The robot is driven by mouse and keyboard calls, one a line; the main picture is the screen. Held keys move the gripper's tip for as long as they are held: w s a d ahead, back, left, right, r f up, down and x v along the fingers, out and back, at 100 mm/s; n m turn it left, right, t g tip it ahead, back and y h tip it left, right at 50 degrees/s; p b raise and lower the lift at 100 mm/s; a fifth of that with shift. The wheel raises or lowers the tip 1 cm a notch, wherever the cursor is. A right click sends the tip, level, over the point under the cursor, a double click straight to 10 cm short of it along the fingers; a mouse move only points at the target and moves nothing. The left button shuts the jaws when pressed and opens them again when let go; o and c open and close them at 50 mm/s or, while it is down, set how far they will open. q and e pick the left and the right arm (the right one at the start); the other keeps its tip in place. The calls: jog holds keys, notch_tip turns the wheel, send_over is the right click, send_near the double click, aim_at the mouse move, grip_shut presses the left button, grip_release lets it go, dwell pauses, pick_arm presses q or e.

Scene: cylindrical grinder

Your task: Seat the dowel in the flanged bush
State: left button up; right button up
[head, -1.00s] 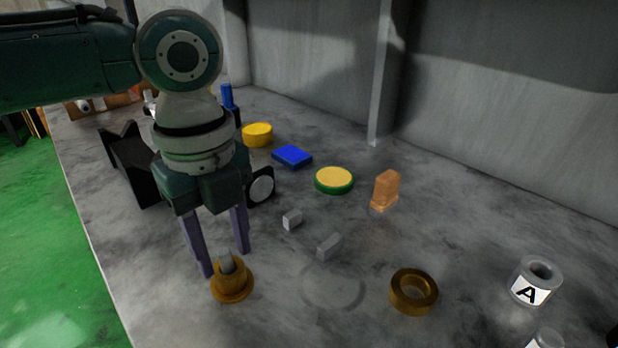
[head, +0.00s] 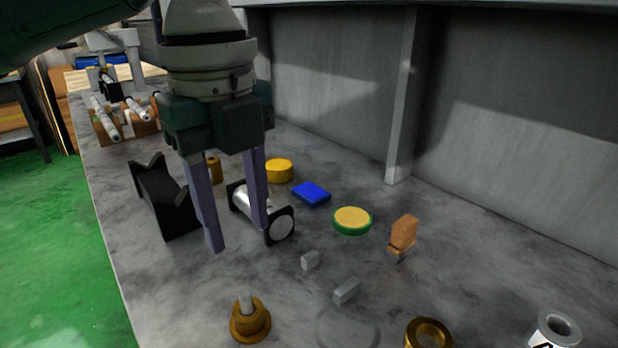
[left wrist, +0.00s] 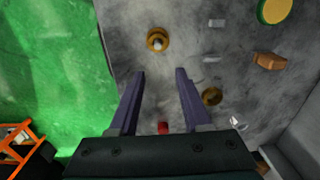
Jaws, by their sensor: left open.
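The brass flanged bush (head: 250,325) stands upright, flange down, on the grey table at the front left of the head view. The grey dowel (head: 246,303) stands in the bush's bore with its top sticking out. How deep it sits I cannot tell. Both show in the left wrist view, the bush (left wrist: 158,39) with the dowel's pale end (left wrist: 157,43) inside it. My left gripper (head: 241,238) is open and empty, above and apart from the bush and dowel, its two purple fingers pointing down. My right gripper is not in view.
A black V-block (head: 165,203) and a roller with black ends (head: 262,213) stand behind. Two small grey blocks (head: 346,291), a brass ring (head: 428,335), a green-yellow disc (head: 352,220), a blue block (head: 311,193) and an orange piece (head: 403,236) lie right. The table's left edge drops to green floor.

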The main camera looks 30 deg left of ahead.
pick_arm(q)
jog(key=s+d+f+n+t+h, duration=0.2)
jog(key=s+d+f+n+h, duration=0.1)
jog(key=s+d+f+n, duration=0.55)
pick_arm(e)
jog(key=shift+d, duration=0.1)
pick_arm(q)
jog(key=s+a+n+t+y, duration=0.1)
jog(key=s+a+n+y, duration=0.2)
jog(key=s+a+n, duration=0.3)
jog(key=s+n, duration=0.1)
jog(key=n, duration=0.4)
jog(key=shift+s+a+f+n, duration=0.15)
jog(key=shift+a+f+n, duration=0.05)
jog(key=shift+f+n, duration=0.15)
jog(key=shift+r, duration=0.1)
